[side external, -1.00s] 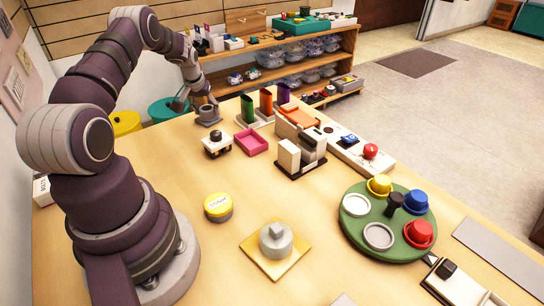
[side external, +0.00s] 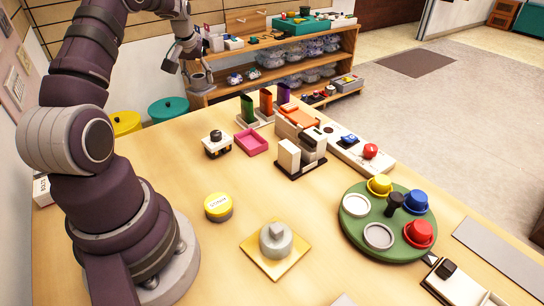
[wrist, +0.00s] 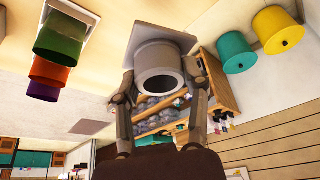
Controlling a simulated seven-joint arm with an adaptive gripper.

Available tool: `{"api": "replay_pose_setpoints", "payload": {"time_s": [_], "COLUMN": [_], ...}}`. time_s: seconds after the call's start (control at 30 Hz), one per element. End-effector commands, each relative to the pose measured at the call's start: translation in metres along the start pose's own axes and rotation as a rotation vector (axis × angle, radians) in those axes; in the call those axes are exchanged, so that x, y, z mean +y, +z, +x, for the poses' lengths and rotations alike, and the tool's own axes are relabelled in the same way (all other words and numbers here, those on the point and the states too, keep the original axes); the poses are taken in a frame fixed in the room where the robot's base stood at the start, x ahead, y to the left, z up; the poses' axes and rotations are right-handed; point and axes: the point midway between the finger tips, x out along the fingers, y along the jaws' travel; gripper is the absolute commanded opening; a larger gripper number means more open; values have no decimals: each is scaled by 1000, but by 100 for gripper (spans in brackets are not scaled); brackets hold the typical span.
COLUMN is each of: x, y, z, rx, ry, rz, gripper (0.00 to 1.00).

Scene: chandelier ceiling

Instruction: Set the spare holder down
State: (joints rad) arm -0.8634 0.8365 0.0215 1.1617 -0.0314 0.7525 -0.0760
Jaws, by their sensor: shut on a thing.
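My gripper (side external: 189,62) is shut on the grey spare holder (side external: 198,82), a short round cup on a square base. It is held in the air above the far left edge of the table (side external: 140,185). In the wrist view the holder (wrist: 160,62) sits between the two fingers of my gripper (wrist: 160,88). Its dark round opening faces the camera, and its pale square base (wrist: 133,45) shows behind it. The holder looks empty.
Green (side external: 247,108), orange (side external: 266,102) and purple (side external: 283,94) cups stand near the far edge. A pink tray (side external: 251,142) and a black-and-white device (side external: 216,144) sit closer. Teal (side external: 168,109) and yellow (side external: 126,123) bins stand beyond the table. The near left tabletop has bare room.

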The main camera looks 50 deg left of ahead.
Motion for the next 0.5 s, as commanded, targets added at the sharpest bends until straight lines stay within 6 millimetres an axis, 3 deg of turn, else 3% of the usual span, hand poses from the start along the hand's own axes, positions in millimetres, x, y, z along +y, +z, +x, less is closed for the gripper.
{"api": "replay_pose_setpoints", "payload": {"time_s": [0.3, 0.5], "x": [-47, -73], "y": [75, 113], "z": [-16, -28], "rx": [2, 2], "ry": [-323, -459], "rz": [-767, -1097], "gripper": [14, 14]}}
